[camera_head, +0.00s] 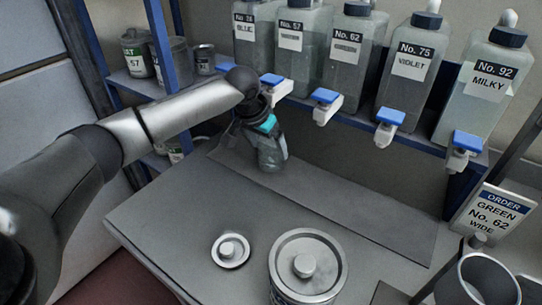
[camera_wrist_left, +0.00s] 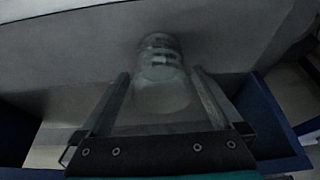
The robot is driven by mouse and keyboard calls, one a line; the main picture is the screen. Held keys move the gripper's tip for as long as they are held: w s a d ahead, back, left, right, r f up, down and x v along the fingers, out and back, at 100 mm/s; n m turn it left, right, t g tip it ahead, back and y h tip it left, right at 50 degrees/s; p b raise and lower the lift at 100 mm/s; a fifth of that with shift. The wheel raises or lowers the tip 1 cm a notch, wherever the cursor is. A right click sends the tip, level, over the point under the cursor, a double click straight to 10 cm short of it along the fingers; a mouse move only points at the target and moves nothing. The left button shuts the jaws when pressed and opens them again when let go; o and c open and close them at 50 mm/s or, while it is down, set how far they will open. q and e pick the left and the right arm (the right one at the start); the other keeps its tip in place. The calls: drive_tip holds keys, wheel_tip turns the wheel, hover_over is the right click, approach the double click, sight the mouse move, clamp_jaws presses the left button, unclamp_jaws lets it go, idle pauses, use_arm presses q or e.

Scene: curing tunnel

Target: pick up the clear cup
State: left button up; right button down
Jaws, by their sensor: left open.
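The clear cup (camera_head: 270,158) stands on the grey bench near the back shelf, below the leftmost taps. My left gripper (camera_head: 266,135) is over it, pointing down, and partly hides it. In the left wrist view the clear cup (camera_wrist_left: 160,60) lies between the two fingers of my left gripper (camera_wrist_left: 160,78). The fingers are apart, with a gap on each side near the tips; contact is not visible. My right gripper is not in view.
Several dispenser bottles (camera_head: 410,65) with blue-topped taps (camera_head: 390,118) line the shelf behind the cup. A lidded tin (camera_head: 307,268) and a small lid (camera_head: 230,250) are in front. An order sign (camera_head: 493,214) and an open grey vessel (camera_head: 482,285) are at right.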

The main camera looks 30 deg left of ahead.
use_arm(q)
drive_tip(key=x, duration=0.3)
drive_tip(key=shift+b, duration=0.4)
drive_tip(key=shift+w+f, duration=0.1)
drive_tip(key=shift+f, duration=0.2)
drive_tip(key=c, duration=1.4)
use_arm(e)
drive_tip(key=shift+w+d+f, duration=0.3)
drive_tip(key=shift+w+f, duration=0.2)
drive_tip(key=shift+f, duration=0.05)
